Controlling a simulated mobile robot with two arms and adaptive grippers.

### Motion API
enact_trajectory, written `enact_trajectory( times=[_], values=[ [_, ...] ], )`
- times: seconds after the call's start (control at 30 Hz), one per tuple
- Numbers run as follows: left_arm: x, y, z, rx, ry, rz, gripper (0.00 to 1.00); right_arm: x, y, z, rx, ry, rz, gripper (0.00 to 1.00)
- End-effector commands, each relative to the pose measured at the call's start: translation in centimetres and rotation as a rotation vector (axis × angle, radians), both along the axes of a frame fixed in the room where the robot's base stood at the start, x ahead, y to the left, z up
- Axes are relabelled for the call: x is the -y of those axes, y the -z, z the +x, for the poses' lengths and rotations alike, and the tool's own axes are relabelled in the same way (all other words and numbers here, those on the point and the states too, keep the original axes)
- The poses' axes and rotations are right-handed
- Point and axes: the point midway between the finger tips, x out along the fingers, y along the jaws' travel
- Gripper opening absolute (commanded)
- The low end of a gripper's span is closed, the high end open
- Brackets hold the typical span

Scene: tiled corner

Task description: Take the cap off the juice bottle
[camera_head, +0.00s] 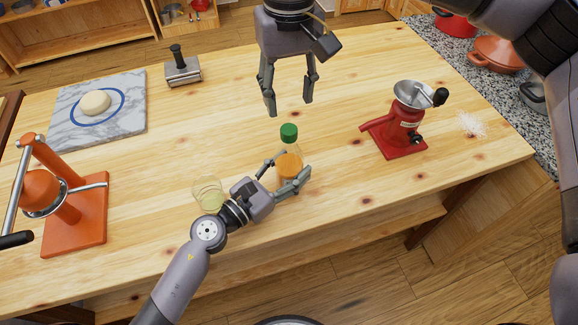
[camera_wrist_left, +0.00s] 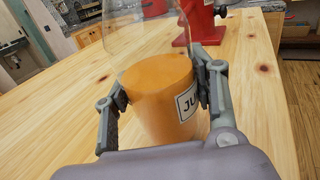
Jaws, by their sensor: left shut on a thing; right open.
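The juice bottle (camera_head: 289,165) stands upright on the wooden table, clear with orange juice inside and a green cap (camera_head: 289,131) on top. My left gripper (camera_head: 284,172) is shut on the bottle's lower body. In the left wrist view the fingers (camera_wrist_left: 162,90) press on both sides of the bottle (camera_wrist_left: 160,95), and part of its label shows; the cap is out of that view. My right gripper (camera_head: 291,105) is open and empty, pointing down above the table, behind and above the cap, not touching it.
A glass (camera_head: 208,194) stands close left of my left gripper. A red grinder (camera_head: 402,128) stands to the right, an orange press (camera_head: 72,215) at the left. A marble board (camera_head: 130,131) with dough and a metal press (camera_head: 183,70) lie at the back left. The table's front edge is near.

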Motion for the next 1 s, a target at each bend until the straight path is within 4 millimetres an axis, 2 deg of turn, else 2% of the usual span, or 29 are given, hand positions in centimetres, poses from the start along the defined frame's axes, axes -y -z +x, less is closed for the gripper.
enact_trajectory(
  times=[0.1, 0.23, 0.37, 1.0],
  values=[
    [-0.03, 0.02, 0.01, 0.000, -0.001, 0.000, 0.00, 0.00, 0.00, 0.00, 0.000, 0.000, 0.000, 0.44],
    [-0.03, 0.02, 0.03, 0.000, -0.001, 0.000, 0.00, 0.00, 0.00, 0.00, 0.000, 0.036, 0.000, 0.44],
    [-0.04, 0.02, 0.02, 0.000, -0.001, 0.000, 0.00, 0.00, 0.00, 0.00, 0.000, 0.183, 0.000, 0.44],
    [-0.04, 0.02, 0.04, 0.000, -0.001, 0.000, 0.00, -0.01, 0.00, 0.01, 0.000, 1.588, 0.000, 0.44]
  ],
)
